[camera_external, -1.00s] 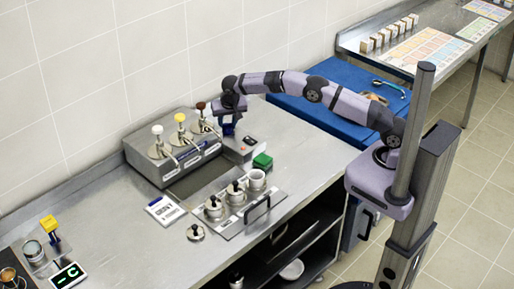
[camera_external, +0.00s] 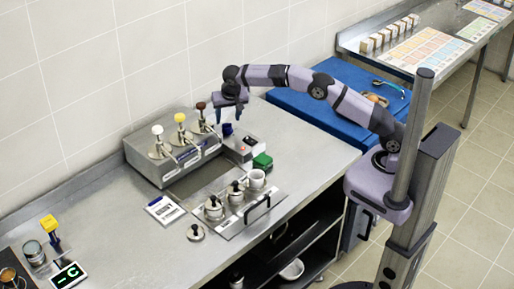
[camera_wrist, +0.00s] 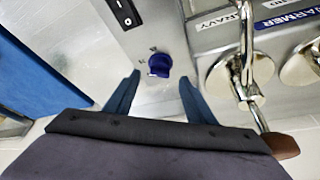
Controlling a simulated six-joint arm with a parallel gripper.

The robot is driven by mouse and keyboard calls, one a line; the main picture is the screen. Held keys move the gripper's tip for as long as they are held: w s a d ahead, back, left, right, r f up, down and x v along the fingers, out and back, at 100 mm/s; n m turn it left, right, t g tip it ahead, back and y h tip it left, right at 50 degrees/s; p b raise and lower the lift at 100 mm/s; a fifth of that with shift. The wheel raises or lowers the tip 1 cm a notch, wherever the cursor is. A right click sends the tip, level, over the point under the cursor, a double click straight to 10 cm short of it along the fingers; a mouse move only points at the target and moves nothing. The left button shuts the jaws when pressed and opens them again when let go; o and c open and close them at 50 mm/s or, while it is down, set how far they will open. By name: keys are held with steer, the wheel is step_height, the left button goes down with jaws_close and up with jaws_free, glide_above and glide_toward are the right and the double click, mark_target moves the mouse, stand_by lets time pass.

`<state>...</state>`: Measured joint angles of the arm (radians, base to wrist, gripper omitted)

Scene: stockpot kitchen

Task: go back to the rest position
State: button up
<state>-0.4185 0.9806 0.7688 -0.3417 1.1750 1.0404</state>
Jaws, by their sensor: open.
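My gripper (camera_external: 227,112) is above the right end of the steel dispenser unit, below my raised, outstretched arm. In the wrist view my gripper (camera_wrist: 159,84) shows two dark blue fingers spread apart with nothing held between them. A dark blue knob (camera_external: 228,129) stands below the fingers on the unit's grey control panel. The blue knob also shows in the wrist view (camera_wrist: 159,65), between and beyond the fingertips, and appears clear of them.
The dispenser unit (camera_external: 150,168) carries several pumps; a brown-topped pump (camera_external: 201,106) is close beside my gripper. A green block (camera_external: 262,161), white cup (camera_external: 257,179) and lidded pots (camera_external: 214,207) stand in front.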

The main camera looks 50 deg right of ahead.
steer(key=shift+v, duration=0.85)
steer(key=shift+d, duration=0.1)
steer(key=s+d+n+g, duration=0.1)
steer(key=s+d+n, duration=0.1)
steer(key=s+d, duration=0.55)
steer(key=s+d+f+n+g, duration=0.1)
steer(key=s+d+f, duration=0.1)
steer(key=s, duration=0.8)
steer(key=s+d+f+n+g+y, duration=0.1)
steer(key=s+d, duration=0.4)
steer(key=s, duration=0.5)
steer(key=s+d+f+n+y, duration=0.1)
steer(key=s+d+f+n, duration=0.1)
steer(key=s, duration=0.8)
steer(key=shift+s+d+f+g, duration=0.1)
steer(key=shift+d+f+g, duration=0.15)
steer(key=shift+d, duration=0.25)
steer(key=shift+s+d+f+g, duration=0.1)
steer(key=shift+d+f+g, duration=0.05)
steer(key=shift+d+f, duration=0.3)
